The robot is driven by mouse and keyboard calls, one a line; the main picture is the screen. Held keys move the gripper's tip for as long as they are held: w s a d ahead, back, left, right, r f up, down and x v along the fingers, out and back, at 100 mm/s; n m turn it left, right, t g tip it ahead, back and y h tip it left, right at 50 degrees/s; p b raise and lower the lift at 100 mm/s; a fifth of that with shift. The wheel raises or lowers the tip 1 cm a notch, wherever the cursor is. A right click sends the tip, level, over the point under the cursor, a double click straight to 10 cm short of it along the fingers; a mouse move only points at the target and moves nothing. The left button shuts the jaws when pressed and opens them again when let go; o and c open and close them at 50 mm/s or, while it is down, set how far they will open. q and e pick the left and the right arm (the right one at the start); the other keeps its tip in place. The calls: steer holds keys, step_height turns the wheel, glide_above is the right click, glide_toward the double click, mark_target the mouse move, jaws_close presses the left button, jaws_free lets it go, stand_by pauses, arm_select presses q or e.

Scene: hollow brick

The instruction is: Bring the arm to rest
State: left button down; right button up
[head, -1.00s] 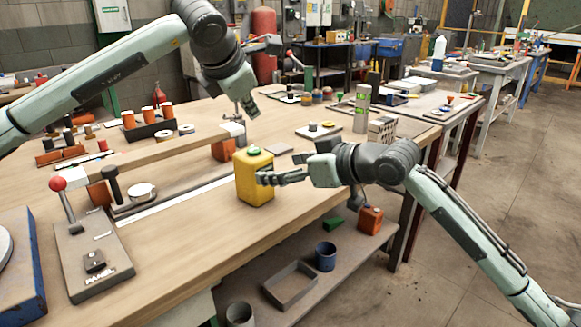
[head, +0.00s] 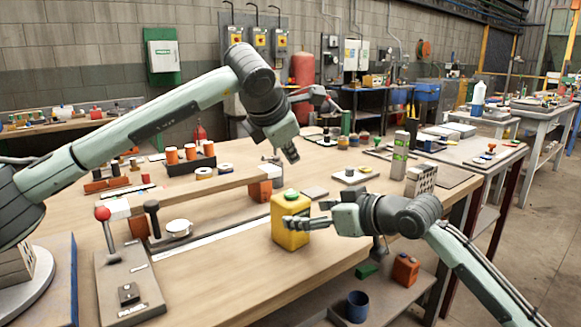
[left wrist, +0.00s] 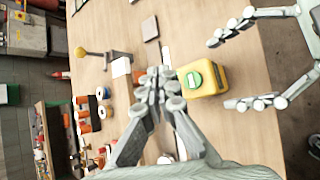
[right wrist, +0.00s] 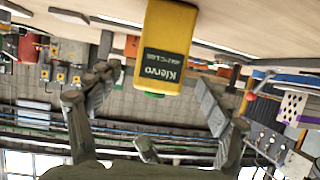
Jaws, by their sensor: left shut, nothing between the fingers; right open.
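My left gripper (head: 290,152) hangs over the workbench (head: 225,290), behind and above a yellow canister (head: 290,228) with a green cap. In the left wrist view its fingers (left wrist: 158,85) are together and empty, beside the canister (left wrist: 203,80). My right gripper (head: 300,222) is at the canister's right side in the head view. In the right wrist view its open fingers (right wrist: 155,100) stand apart on either side of the canister (right wrist: 166,50), which stands on the bench. I cannot tell whether they touch it.
A wooden bar (head: 200,192) spans orange blocks (head: 262,188) left of the canister. A red-knobbed lever (head: 103,214) stands front left. A dark holder with orange cylinders (head: 190,160) is behind. A lower shelf holds a blue cup (head: 357,306). Floor at right is clear.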

mark_target(291, 195)
steer(key=x, duration=0.7)
steer(key=shift+a, duration=0.1)
arm_select(q)
step_height(291, 195, down, 3)
steer(key=shift+r, duration=0.15)
arm_select(e)
steer(key=shift+s, duration=0.15)
arm_select(q)
steer(key=shift+f, duration=0.6)
arm_select(e)
steer(key=shift+r, duration=0.1)
